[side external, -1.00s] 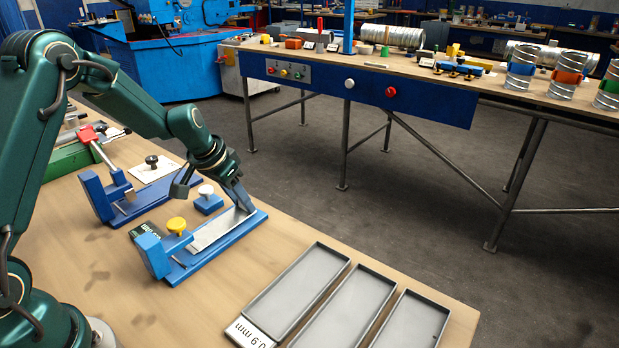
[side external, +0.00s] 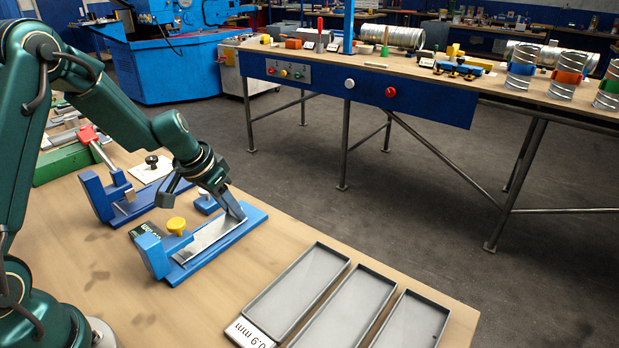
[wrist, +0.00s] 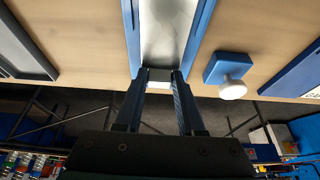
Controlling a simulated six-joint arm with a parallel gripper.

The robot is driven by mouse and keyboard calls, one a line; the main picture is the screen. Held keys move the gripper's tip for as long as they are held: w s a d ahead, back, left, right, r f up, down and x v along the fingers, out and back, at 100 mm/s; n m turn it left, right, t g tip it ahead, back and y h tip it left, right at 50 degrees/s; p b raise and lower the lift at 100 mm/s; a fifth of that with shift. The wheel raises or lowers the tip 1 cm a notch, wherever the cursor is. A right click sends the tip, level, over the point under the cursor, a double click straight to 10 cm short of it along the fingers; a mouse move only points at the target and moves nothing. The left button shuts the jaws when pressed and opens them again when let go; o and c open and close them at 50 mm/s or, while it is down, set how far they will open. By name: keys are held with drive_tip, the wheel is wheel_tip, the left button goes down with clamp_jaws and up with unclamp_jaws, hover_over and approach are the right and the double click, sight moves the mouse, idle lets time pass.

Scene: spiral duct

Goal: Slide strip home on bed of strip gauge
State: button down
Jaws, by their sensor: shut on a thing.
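The metal strip (side external: 208,239) lies flat along the blue bed of the strip gauge (side external: 250,226), between its raised edges. Its left end reaches towards the blue head (side external: 153,256) with the yellow knob (side external: 176,225); whether it touches a stop there is hidden. My gripper (side external: 236,215) is low over the far right end of the bed, shut on the strip's end. In the wrist view the strip (wrist: 168,30) runs up the channel away from my gripper (wrist: 160,76), whose two fingers close on its near end.
A second blue gauge (side external: 128,205) stands behind to the left. A small blue block with a white knob (side external: 206,202) sits beside the bed; it also shows in the wrist view (wrist: 232,88). Grey trays (side external: 300,290) stand at the front right, with a 0.9 mm label (side external: 250,334).

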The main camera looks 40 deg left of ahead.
drive_tip(key=shift+s+f, duration=0.1)
drive_tip(key=shift+s, duration=0.15)
unclamp_jaws()
idle(0.4)
drive_tip(key=shift+w+r, duration=0.1)
drive_tip(key=shift+r, duration=3.4)
